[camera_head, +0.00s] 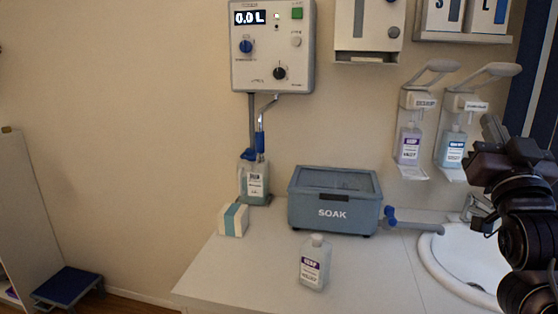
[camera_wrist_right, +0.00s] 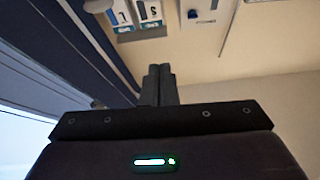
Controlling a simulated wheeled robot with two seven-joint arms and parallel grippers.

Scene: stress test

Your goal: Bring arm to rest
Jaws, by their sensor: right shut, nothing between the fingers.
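My right arm comes in at the right edge of the head view. Its gripper (camera_head: 490,130) points up, in front of the wall beside the soap dispensers and above the sink. In the right wrist view the right gripper's fingers (camera_wrist_right: 158,85) are together, with nothing between them. They point toward the upper wall and ceiling and touch nothing that I can see. My left gripper is in neither view.
A grey SOAK box (camera_head: 333,213) stands on the counter (camera_head: 240,272), with a white bottle (camera_head: 315,263) in front and a small carton (camera_head: 233,219) to its left. Two wall dispensers (camera_head: 411,140) and the sink (camera_head: 440,265) are close to my right arm. A blue step stool (camera_head: 66,287) stands at lower left.

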